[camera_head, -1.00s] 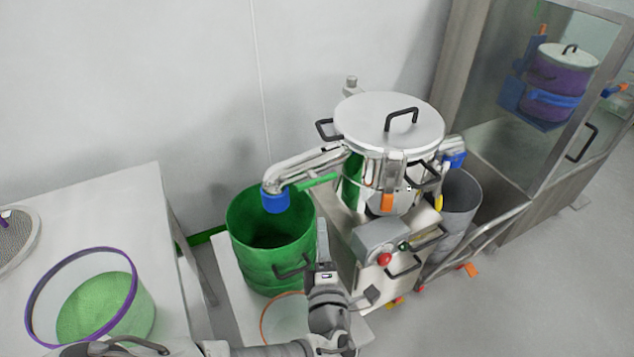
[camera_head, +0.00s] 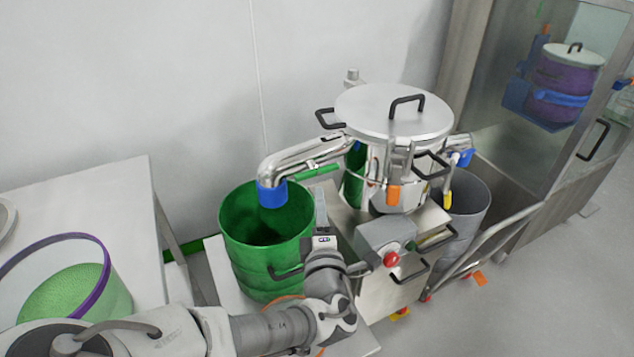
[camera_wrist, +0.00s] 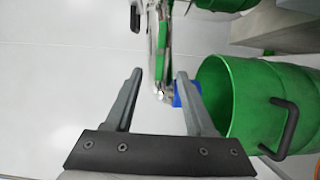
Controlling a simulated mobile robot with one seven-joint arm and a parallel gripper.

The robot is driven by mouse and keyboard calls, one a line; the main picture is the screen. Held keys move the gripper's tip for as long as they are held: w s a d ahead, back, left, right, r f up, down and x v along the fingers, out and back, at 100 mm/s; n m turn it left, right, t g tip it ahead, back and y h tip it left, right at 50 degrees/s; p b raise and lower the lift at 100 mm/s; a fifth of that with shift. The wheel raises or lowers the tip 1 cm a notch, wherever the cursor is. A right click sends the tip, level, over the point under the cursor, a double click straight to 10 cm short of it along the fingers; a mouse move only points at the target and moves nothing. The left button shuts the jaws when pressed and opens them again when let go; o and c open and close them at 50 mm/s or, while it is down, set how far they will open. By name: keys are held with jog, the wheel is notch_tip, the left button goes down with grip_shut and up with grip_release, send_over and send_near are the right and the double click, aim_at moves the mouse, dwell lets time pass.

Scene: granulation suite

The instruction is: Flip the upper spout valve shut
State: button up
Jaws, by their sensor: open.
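The upper spout (camera_head: 300,157) is a bent metal pipe with a blue end (camera_head: 271,194) over a green drum. Its valve handle (camera_head: 317,173) is a green lever lying roughly along the pipe. In the wrist view the green lever (camera_wrist: 162,42) is ahead of my gripper (camera_wrist: 159,73), between the lines of the two fingers. My gripper, also in the head view (camera_head: 320,198), is open and empty, just below the lever and apart from it. The blue end (camera_wrist: 186,93) is partly hidden behind the right finger.
The green drum (camera_head: 240,255) stands close on the left of my gripper, its black handle (camera_head: 285,273) near my wrist. The lidded vessel (camera_head: 395,112) and a control box with a red button (camera_head: 391,258) are to the right. A white table (camera_head: 110,200) is at left.

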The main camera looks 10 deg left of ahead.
aim_at(317, 174)
jog(key=b+x, duration=0.4)
jog(key=x, duration=0.7)
jog(key=shift+w, duration=0.45)
grip_shut()
